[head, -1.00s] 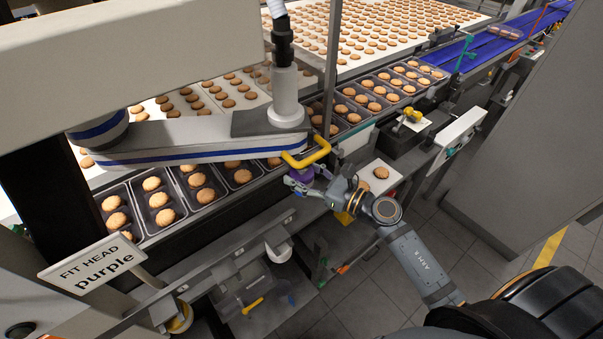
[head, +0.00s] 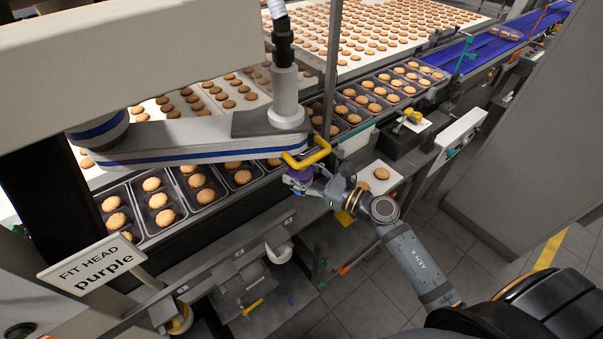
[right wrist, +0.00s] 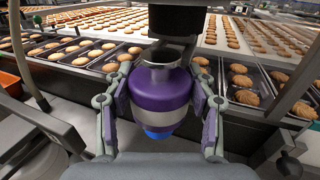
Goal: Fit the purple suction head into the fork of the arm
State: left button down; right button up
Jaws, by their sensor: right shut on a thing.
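The purple suction head (right wrist: 160,97) has a metal neck and a blue lower end. My right gripper (head: 304,182) is shut on it; in the right wrist view the gripper's fingers (right wrist: 160,100) press it from both sides and it looks upright. In the head view the purple head (head: 298,174) is partly hidden by the gripper. The yellow fork (head: 308,153) sits at the end of the white arm (head: 190,142), just above the held head. I cannot tell whether the neck touches the fork. My left gripper is not in view.
Trays of biscuits (head: 207,206) run along the conveyor behind the head. A sign (head: 91,264) reads "FIT HEAD purple". A white plate with a biscuit (head: 380,174) is right of my gripper.

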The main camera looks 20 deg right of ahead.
jog(key=shift+w+a, duration=0.35)
jog(key=shift+w, duration=0.55)
jog(key=shift+w+a, duration=0.35)
jog(key=shift+w, duration=0.55)
jog(key=o, duration=1.5)
jog(key=v, duration=0.7)
jog(key=shift+s+d, duration=0.15)
jog(key=shift+c, duration=0.5)
